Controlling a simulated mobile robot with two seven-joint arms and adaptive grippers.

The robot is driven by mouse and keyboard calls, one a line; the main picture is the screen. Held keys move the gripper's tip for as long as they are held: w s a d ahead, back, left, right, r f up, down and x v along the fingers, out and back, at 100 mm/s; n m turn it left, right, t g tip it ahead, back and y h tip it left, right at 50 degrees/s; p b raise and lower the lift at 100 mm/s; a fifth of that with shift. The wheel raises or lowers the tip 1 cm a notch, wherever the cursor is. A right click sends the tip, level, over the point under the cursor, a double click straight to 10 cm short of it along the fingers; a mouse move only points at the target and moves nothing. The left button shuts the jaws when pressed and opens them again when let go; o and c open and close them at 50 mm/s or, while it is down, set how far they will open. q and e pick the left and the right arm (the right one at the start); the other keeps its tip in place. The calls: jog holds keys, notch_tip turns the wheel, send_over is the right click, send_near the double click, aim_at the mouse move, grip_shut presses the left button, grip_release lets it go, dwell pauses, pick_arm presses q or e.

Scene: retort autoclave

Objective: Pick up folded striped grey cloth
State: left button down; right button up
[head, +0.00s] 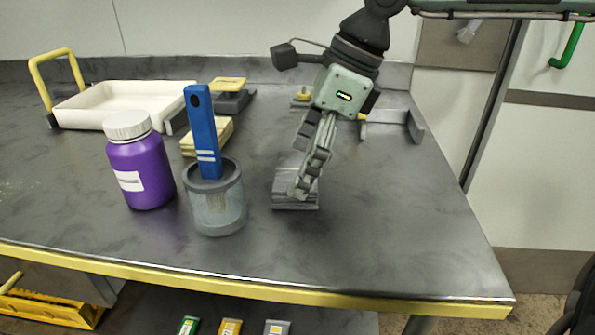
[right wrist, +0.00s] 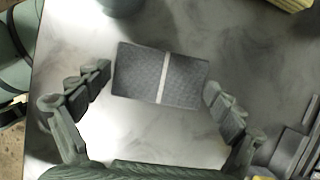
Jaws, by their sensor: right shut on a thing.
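The folded striped grey cloth (head: 282,190) is at the bench top, right of the grey cup. In the right wrist view the cloth (right wrist: 140,73) is a dark grey rectangle with one pale stripe across its middle. My right gripper (head: 305,188) reaches down over it from above. In the right wrist view the fingers of my right gripper (right wrist: 158,84) are wide apart, one at each short end of the cloth, and hold it between them. Fingers hide part of the cloth in the head view. I cannot tell if it is clear of the bench. My left gripper is not in view.
A grey cup (head: 217,212) with a blue-handled tool (head: 203,130) stands left of the cloth, beside a purple bottle (head: 142,172). A white tray (head: 120,100) and yellow pads (head: 222,133) lie behind. The bench's yellow front edge (head: 250,288) is near; the right front is clear.

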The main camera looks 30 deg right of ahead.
notch_tip(320, 180, up, 10)
jog(key=o, duration=0.5)
jog(key=c, duration=0.5)
jog(key=shift+d, duration=0.1)
